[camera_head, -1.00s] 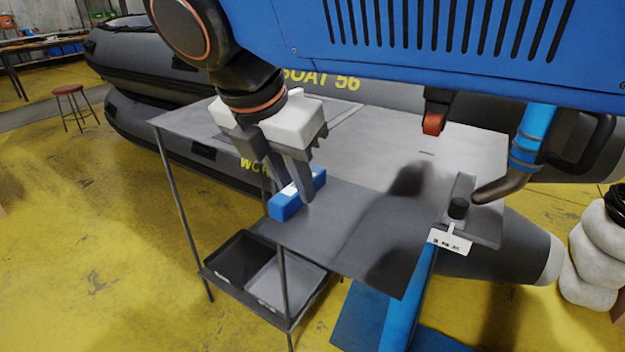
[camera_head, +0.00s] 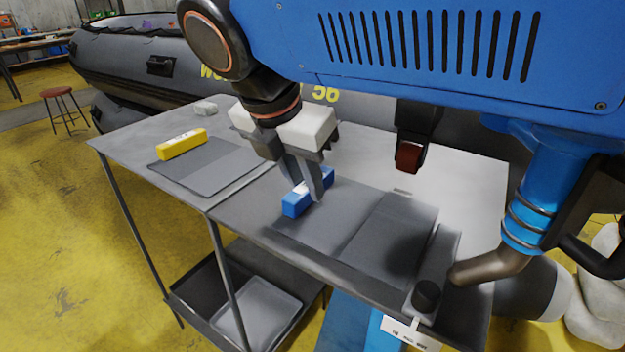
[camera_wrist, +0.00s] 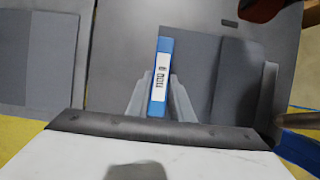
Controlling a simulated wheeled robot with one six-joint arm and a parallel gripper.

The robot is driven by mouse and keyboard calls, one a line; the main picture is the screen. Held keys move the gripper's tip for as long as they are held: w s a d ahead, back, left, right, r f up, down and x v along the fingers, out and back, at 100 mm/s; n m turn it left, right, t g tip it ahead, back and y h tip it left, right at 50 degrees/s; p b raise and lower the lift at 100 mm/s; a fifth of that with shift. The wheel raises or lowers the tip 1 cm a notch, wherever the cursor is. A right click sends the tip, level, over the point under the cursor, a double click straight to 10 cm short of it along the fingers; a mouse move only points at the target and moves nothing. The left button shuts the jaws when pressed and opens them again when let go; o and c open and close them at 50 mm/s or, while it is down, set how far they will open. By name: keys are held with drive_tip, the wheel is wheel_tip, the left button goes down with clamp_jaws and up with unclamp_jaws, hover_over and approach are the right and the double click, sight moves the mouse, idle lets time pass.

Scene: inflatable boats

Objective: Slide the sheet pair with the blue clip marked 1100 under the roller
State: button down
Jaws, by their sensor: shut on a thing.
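My gripper (camera_head: 309,196) is shut on the blue clip (camera_head: 296,204) at the left end of a grey sheet pair (camera_head: 340,222) lying on the table. The clip has a white label, which also shows in the wrist view (camera_wrist: 160,77); its printing is sideways and too small to read surely. The sheets reach right from the clip, with a lighter and a darker area. The dark red roller (camera_head: 410,156) hangs beneath the blue machine, behind and right of the clip, seemingly above the table. In the wrist view a red part of it (camera_wrist: 258,8) shows at top right.
A yellow clip (camera_head: 182,144) sits on another grey sheet (camera_head: 212,170) at the table's left. A bracket with a black knob (camera_head: 427,294) and a white tag stands at the right front. The table's (camera_head: 465,180) back right is clear. A dark tray lies on the shelf below.

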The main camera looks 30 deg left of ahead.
sight(324, 170)
drive_tip(key=shift+w, duration=0.45)
drive_tip(key=shift+w+d, duration=0.2)
drive_tip(key=shift+w, duration=2)
drive_tip(key=shift+f, duration=0.35)
drive_tip(key=c, duration=1.5)
unclamp_jaws()
